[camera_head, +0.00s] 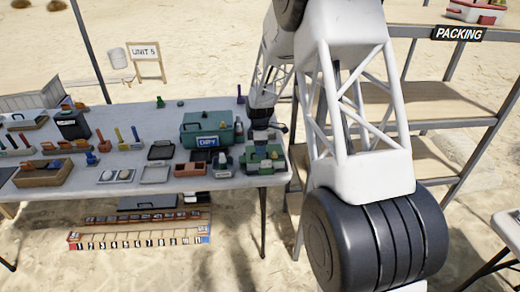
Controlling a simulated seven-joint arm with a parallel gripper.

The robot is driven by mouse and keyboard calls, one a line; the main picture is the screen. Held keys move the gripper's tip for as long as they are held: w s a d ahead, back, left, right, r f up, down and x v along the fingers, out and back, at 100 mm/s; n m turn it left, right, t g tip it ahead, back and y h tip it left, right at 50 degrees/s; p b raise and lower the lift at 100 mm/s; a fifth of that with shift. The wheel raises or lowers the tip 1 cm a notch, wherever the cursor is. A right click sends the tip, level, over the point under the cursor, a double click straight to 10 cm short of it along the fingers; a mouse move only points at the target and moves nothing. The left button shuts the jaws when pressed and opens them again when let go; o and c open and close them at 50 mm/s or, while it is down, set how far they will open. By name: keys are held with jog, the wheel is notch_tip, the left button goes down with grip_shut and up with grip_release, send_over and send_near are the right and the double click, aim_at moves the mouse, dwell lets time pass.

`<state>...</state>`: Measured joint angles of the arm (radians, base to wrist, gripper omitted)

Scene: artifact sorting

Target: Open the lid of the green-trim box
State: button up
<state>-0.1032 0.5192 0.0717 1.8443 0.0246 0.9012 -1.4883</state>
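A green case (192,137) with a blue and white label on its front stands toward the right end of the table; it looks closed. A smaller green box or tray (279,163) sits at the table's right front corner, with small items at or in it. I cannot tell which of the two is the green-trim box. My gripper (263,132) points down between them, just right of the green case and behind the smaller green box. Its fingers are too small and dark to tell whether they are open or touching anything.
The grey table (215,183) holds a black box (72,125), a wooden tray (40,177), shallow trays (155,174) and several small coloured pieces. A packing shelf (445,98) stands at the right, behind my arm. Ruled strips (140,240) lie on the sand below the table.

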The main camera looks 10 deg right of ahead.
jog(key=c, duration=0.6)
jog(key=shift+w+r+g, duration=0.6)
jog(key=shift+w+r, duration=0.5)
jog(key=shift+r, duration=0.1)
jog(key=o, duration=0.6)
jog(key=shift+r, duration=0.1)
jog(key=v, duration=0.7)
jog(key=shift+r, duration=0.3)
